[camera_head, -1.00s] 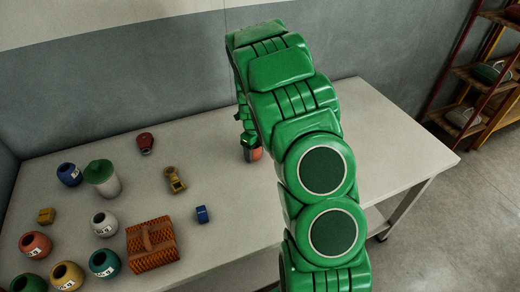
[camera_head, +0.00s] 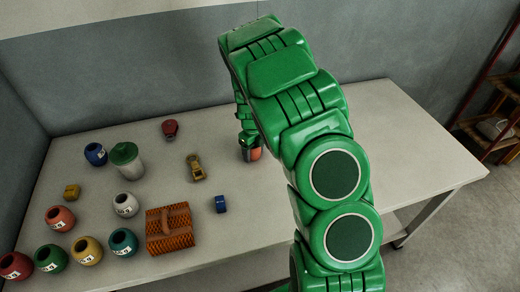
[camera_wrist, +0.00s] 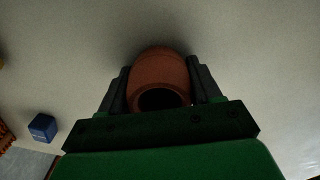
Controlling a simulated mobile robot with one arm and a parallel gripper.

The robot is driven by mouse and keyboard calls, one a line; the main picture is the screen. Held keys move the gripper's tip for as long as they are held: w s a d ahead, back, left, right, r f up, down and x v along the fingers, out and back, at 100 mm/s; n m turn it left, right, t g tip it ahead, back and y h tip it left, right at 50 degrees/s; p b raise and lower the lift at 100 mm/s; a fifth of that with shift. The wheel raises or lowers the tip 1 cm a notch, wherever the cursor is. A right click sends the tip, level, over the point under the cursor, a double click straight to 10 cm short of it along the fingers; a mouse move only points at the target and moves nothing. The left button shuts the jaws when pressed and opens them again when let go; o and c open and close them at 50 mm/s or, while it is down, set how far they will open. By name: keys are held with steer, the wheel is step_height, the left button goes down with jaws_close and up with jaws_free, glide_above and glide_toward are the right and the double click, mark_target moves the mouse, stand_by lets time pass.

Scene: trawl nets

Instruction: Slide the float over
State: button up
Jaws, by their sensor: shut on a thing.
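My gripper (camera_wrist: 160,88) is shut on an orange-red barrel-shaped float (camera_wrist: 158,65), with a dark finger on each side of it. The float's dark round opening faces the wrist camera. In the head view, my gripper (camera_head: 250,148) is at the middle of the table, and a little of the held float (camera_head: 255,154) shows below it, partly hidden by my arm. The float is at or close to the tabletop; I cannot tell whether it touches.
Several other floats, such as a red one (camera_head: 60,218) and a white one (camera_head: 126,204), stand at the left of the table (camera_head: 400,130). The right side looks clear.

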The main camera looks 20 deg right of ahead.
mark_target(236, 160)
steer(key=shift+a, duration=3.4)
steer(key=o, duration=1.1)
steer(key=shift+r, duration=0.15)
step_height(236, 160, up, 8)
steer(key=shift+f, duration=0.25)
